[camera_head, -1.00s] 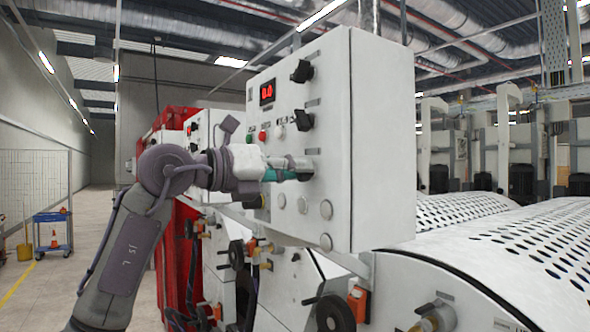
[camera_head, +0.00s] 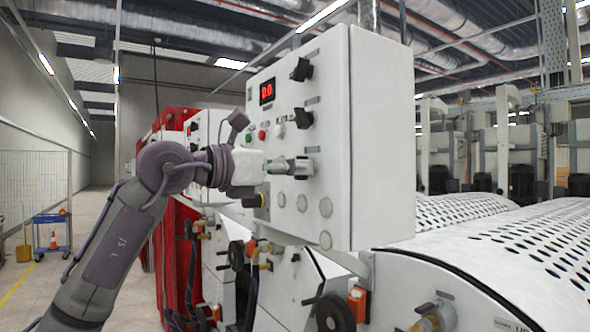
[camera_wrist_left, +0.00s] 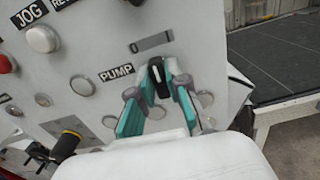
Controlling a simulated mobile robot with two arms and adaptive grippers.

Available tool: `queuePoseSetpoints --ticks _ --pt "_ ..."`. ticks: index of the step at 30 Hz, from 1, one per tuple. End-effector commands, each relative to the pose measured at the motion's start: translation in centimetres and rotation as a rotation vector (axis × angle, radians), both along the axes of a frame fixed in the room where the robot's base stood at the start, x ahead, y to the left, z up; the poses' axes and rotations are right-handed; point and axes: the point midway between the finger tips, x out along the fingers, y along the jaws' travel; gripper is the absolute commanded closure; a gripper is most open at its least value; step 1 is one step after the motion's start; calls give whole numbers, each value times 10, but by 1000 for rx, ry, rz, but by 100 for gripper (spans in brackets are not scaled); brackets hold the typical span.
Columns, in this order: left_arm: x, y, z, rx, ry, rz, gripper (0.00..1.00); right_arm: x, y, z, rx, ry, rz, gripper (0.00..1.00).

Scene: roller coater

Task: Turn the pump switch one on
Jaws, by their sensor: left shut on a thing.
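The pump switch (camera_wrist_left: 156,83) is a black rotary knob with a pale pointer line, next to the "PUMP" label (camera_wrist_left: 116,73) on a white control panel (camera_head: 330,215). In the left wrist view, the teal-padded fingers of my left gripper (camera_wrist_left: 157,92) are on both sides of the knob and shut on it. The knob's pointer faces roughly the top of that view. In the head view, my left gripper (camera_head: 297,167) reaches the panel from the left, and its fingers hide most of the knob. My right gripper is not in view.
Two more black knobs (camera_head: 301,70) and (camera_head: 303,119) sit above on the panel, by a red digital display (camera_head: 267,92). Round buttons (camera_head: 325,207) lie below. A perforated white drum (camera_head: 520,250) is at right; a blue cart (camera_head: 52,230) stands on open floor at left.

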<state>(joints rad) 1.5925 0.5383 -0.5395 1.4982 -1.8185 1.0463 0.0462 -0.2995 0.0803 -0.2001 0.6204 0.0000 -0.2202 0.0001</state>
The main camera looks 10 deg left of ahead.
Motion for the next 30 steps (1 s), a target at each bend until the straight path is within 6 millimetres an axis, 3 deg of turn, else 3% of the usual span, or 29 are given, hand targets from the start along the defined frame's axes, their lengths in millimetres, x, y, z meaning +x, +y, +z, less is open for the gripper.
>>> queuePoseSetpoints --ticks 15,30 --pt "0 0 0 280 -278 1 100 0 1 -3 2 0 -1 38" --pt "-1 0 0 358 -357 1 100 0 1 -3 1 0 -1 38"
